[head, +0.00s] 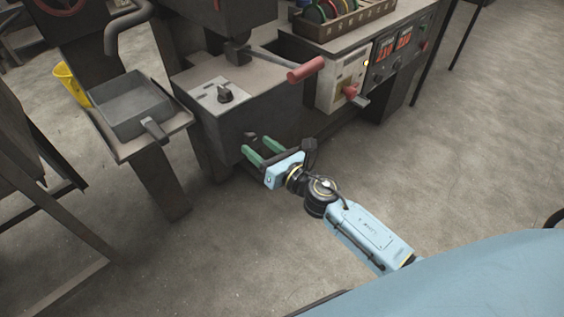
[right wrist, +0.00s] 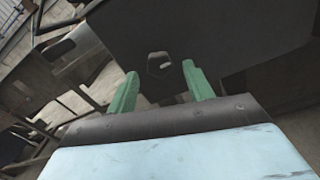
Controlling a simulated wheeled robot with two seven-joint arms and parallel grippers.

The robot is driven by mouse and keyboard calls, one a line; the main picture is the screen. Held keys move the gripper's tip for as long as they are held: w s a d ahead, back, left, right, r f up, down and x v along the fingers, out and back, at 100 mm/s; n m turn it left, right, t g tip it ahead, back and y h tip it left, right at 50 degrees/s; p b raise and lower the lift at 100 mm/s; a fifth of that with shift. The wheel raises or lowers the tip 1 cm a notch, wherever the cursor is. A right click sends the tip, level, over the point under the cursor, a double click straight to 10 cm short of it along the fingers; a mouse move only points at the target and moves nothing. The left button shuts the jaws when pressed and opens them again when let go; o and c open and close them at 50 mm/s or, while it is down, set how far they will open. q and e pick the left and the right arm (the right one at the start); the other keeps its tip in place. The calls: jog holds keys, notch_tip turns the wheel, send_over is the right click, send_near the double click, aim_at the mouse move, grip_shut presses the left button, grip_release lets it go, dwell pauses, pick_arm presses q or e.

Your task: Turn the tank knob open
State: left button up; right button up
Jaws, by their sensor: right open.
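A dark box-shaped tank (head: 205,120) stands in the middle of the head view. A small black knob (head: 225,95) sits on a pale plate on its top. A small dark fitting (head: 250,136) is low on the tank's front face. My left gripper is out of view.
A lever with a red grip (head: 306,69) juts out above the tank's right side. A control panel (head: 395,50) with a red knob (head: 350,90) is on the right. A grey tray (head: 130,105) and a yellow bucket (head: 70,84) are on the left. The floor at right is clear.

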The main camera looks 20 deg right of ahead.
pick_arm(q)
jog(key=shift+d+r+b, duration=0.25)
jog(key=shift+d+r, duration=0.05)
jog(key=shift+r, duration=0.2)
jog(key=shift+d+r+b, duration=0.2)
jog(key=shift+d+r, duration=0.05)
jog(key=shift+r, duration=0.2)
pick_arm(e)
jog(key=v, duration=1.1)
jog(key=shift+s, duration=0.35)
jog(key=shift+d, duration=0.1)
